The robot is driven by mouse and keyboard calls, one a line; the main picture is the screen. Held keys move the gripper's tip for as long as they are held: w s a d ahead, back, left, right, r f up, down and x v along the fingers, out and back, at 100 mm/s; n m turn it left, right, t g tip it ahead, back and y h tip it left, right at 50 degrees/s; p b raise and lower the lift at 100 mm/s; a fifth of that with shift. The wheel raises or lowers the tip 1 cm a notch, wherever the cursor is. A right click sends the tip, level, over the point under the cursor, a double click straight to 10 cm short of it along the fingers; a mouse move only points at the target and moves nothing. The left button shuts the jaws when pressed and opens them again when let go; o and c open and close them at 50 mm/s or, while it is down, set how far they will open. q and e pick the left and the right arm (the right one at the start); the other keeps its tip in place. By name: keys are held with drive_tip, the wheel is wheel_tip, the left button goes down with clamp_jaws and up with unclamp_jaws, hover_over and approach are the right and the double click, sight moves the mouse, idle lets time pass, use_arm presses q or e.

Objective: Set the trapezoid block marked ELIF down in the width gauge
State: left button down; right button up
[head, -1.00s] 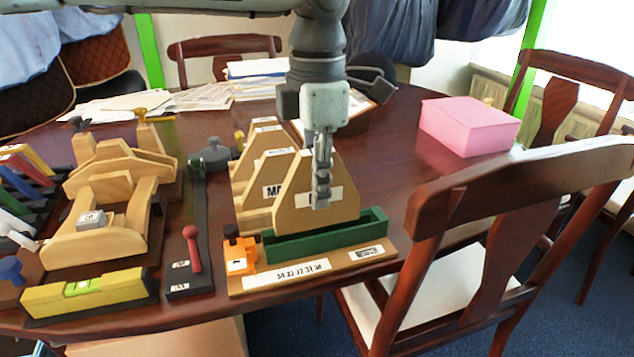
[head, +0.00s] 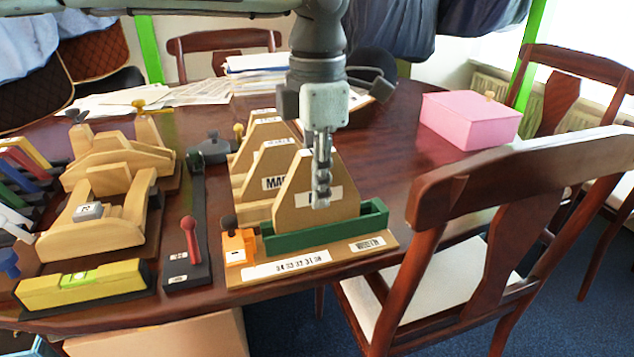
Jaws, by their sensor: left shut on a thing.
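My left gripper (head: 321,180) comes down from above and is shut on the front trapezoid block (head: 294,203). Its fingers cover most of the white label, so I cannot read the marking. The block is upright, with its lower edge behind the front wall of the green trough (head: 325,233) of the width gauge. I cannot tell whether it touches the trough's floor. The gauge's wooden base (head: 390,243) carries white labels on its front edge. My right gripper is not in view.
More labelled trapezoid blocks (head: 270,160) stand right behind. An orange piece with a dark knob (head: 238,247) sits left of the trough. A dark strip with a red lever (head: 190,235), a wooden saddle assembly (head: 110,215) and a yellow level (head: 80,287) are left. A chair (head: 500,190) stands close right.

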use_arm(q)
drive_tip(key=shift+f+b, duration=1.2)
drive_tip(key=shift+f, duration=0.05)
idle(1.7)
drive_tip(key=c, duration=1.4)
unclamp_jaws()
drive_tip(key=shift+o, duration=0.5)
drive_tip(key=shift+o, duration=1.4)
drive_tip(key=shift+r+p, duration=1.45)
drive_tip(key=shift+r, duration=1.05)
drive_tip(key=shift+r, duration=0.15)
